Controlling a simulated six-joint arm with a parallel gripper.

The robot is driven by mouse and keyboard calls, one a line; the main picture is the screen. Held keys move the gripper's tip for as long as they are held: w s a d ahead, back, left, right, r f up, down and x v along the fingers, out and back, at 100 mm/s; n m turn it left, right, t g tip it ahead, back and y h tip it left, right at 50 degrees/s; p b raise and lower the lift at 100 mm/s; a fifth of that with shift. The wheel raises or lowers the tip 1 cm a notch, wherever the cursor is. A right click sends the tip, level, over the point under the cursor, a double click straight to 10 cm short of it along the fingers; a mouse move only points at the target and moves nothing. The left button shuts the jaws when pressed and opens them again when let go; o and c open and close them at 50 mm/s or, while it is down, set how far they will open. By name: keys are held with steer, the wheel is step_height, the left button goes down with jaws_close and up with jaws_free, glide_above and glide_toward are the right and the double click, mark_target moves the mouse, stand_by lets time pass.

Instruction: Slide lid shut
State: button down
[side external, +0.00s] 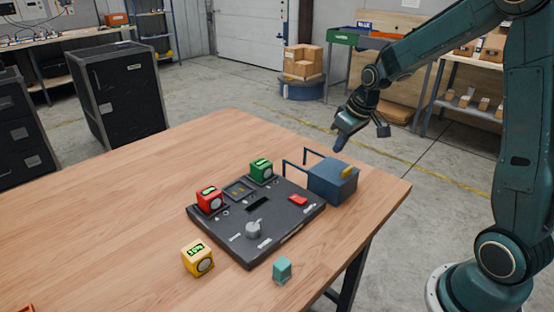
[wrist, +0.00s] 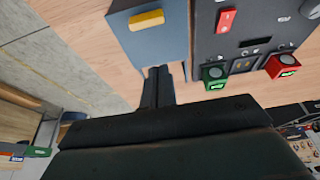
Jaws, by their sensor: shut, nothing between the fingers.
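A blue-grey box (side external: 330,185) stands near the right corner of the table, with a flat top bearing a yellow handle (side external: 347,173). I take the top to be the lid (wrist: 150,42); no opening into the box shows in either view. Two thin rails (side external: 294,163) on legs reach out from the box's left side. The yellow handle also shows in the wrist view (wrist: 146,20). My gripper (side external: 339,147) is shut and empty, pointing down above and behind the box, apart from the handle. Its fingers show just short of the box edge in the wrist view (wrist: 158,72).
A dark control panel (side external: 230,226) lies beside the box, with a red block (side external: 209,199), a green block (side external: 261,171), a grey knob and a red switch. A yellow block (side external: 197,258) and a teal block (side external: 282,269) stand in front.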

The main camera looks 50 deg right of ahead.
steer(key=v, duration=0.4)
steer(key=shift+r, duration=0.35)
steer(key=s+a+r, duration=0.3)
steer(key=s+a, duration=0.4)
steer(key=s, duration=0.3)
steer(key=s+a+r+t, duration=0.1)
steer(key=s+a+r, duration=0.3)
steer(key=s+a, duration=0.3)
steer(key=s, duration=0.4)
steer(key=shift+s+t, duration=0.3)
